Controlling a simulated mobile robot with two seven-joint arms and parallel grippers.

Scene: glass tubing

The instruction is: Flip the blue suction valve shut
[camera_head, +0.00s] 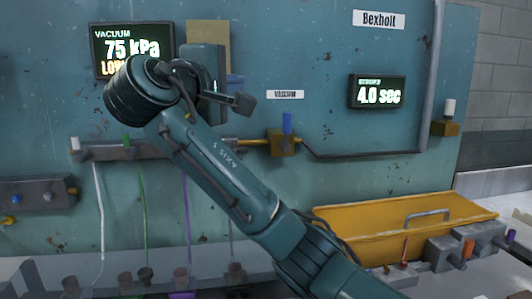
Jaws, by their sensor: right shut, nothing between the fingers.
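The blue valve (287,123) has a small blue handle standing upright on a brass-coloured body (283,145). It sits on a horizontal pipe on the teal panel, just below a small white label. My right gripper (243,103) is to the left of the blue handle and slightly higher in the picture, apart from it. Its fingers are shut and empty, pointing right. My right arm comes up from the bottom right and hides part of the panel and the pipe to the left of the valve. My left gripper is not in view.
A vacuum display (132,47) reads 75 kPa, partly behind my arm. Another display (377,92) reads 4.0 sec. A manifold (120,150) with tubes is at the left. A yellow tray (385,228) and small valve blocks (450,253) are at lower right. Space right of the blue handle looks clear.

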